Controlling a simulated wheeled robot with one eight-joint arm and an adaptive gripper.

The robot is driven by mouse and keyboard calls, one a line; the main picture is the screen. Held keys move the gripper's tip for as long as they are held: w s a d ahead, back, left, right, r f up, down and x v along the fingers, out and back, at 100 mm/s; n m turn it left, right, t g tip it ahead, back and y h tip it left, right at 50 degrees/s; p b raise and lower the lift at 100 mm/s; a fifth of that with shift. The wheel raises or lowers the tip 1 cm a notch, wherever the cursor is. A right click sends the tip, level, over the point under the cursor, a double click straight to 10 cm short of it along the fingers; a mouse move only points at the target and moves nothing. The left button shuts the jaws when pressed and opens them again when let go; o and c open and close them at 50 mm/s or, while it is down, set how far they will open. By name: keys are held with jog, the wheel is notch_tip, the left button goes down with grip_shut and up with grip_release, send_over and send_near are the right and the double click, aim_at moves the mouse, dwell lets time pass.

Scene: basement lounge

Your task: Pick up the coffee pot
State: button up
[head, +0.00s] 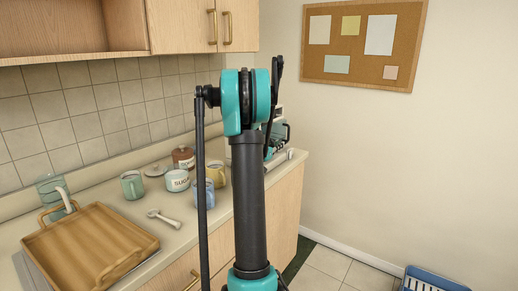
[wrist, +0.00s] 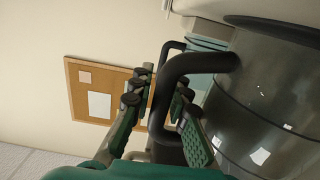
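The coffee pot (wrist: 265,95) fills the right of the wrist view, with a dark glass body and a thick black handle (wrist: 165,95). My gripper (wrist: 161,88) has one finger on each side of the handle. The fingers are spread, with a visible gap between the left finger and the handle, so it looks open around the handle. In the head view my arm covers most of this spot, and the pot cannot be made out clearly there.
A coffee maker (head: 281,112) shows partly behind my arm on the counter. A cabinet (head: 200,22) hangs above. A blue crate (head: 433,281) is on the floor.

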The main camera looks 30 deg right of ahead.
jog(key=shift+c, duration=0.4)
grip_shut()
jog(key=shift+r, duration=0.15)
jog(key=s+d+r, duration=0.1)
jog(key=s+d, duration=0.2)
jog(key=s, duration=0.5)
jog(key=s+d+r, duration=0.2)
jog(key=s+d, duration=0.2)
jog(key=s, duration=0.4)
jog(key=shift+s, duration=0.35)
jog(key=shift+r, duration=0.1)
